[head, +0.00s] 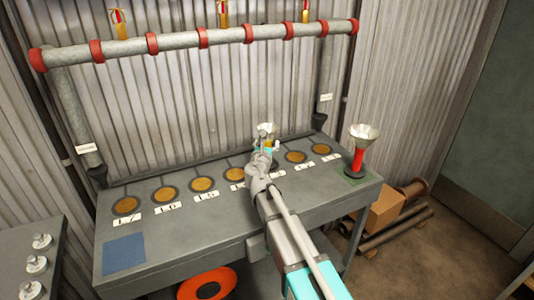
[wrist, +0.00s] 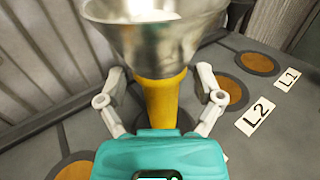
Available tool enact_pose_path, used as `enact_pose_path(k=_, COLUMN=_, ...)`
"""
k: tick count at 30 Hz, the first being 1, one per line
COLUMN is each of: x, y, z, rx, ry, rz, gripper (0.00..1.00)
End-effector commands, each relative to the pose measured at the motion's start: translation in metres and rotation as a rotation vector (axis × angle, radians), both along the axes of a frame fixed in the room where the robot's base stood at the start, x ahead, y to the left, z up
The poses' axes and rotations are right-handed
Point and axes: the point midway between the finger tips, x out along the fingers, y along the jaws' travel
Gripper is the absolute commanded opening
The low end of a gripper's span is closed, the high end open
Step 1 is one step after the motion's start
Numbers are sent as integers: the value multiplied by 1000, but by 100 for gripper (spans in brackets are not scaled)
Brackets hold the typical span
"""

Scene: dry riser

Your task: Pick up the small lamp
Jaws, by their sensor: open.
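A lamp with a wide silver cone on top and a yellow stem (wrist: 162,103) stands upright on the grey bench, just ahead of my gripper. In the head view its silver cone (head: 266,127) shows above my gripper (head: 264,146). In the wrist view my gripper (wrist: 160,88) is open, with one finger on each side of the yellow stem, just below the cone. Gaps show between the fingers and the stem. The lamp's foot is hidden behind my gripper's body. A second lamp with a red stem (head: 358,160) and silver cone stands on a green square at the bench's right end.
The grey bench (head: 200,232) carries a row of round brown pads (head: 203,184) with white labels. A blue square (head: 124,252) lies at its left. A grey pipe frame with red rings (head: 202,39) rises behind. A cardboard box (head: 381,212) sits on the floor at right.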

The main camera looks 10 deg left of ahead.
Motion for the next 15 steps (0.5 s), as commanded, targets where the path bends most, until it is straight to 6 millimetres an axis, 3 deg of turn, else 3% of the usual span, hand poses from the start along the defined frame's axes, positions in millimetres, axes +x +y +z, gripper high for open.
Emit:
enact_pose_path(k=11, x=0, y=0, z=0, rx=0, ry=0, rz=0, gripper=85)
enact_pose_path(k=15, x=0, y=0, z=0, rx=0, ry=0, rz=0, gripper=63)
